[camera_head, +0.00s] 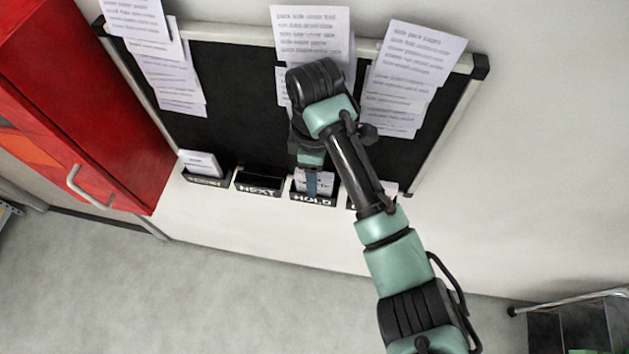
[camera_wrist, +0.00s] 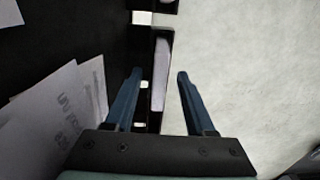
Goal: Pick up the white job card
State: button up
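White cards stand in the small dark pockets along the board's lower edge. One white card (camera_head: 327,181) is in the pocket labelled HOLD (camera_head: 313,200), another (camera_head: 200,162) in the leftmost pocket, and part of one (camera_head: 390,188) shows in the rightmost pocket. My gripper (camera_head: 312,184) is at the HOLD pocket, partly covering its card. In the wrist view my gripper (camera_wrist: 160,72) is open, with a white card (camera_wrist: 160,76) seen nearly edge-on in line with the gap between its blue fingers. I cannot tell whether either finger touches it.
A black board (camera_head: 240,85) with several printed sheets hangs on the pale wall. The NEXT pocket (camera_head: 258,184) looks empty. A red cabinet (camera_head: 85,90) stands at left, and a dark metal-railed unit (camera_head: 575,322) is at lower right. The grey floor (camera_head: 200,300) is clear.

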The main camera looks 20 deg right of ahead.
grip_shut()
jog(key=shift+w+r, duration=0.1)
dwell(0.3)
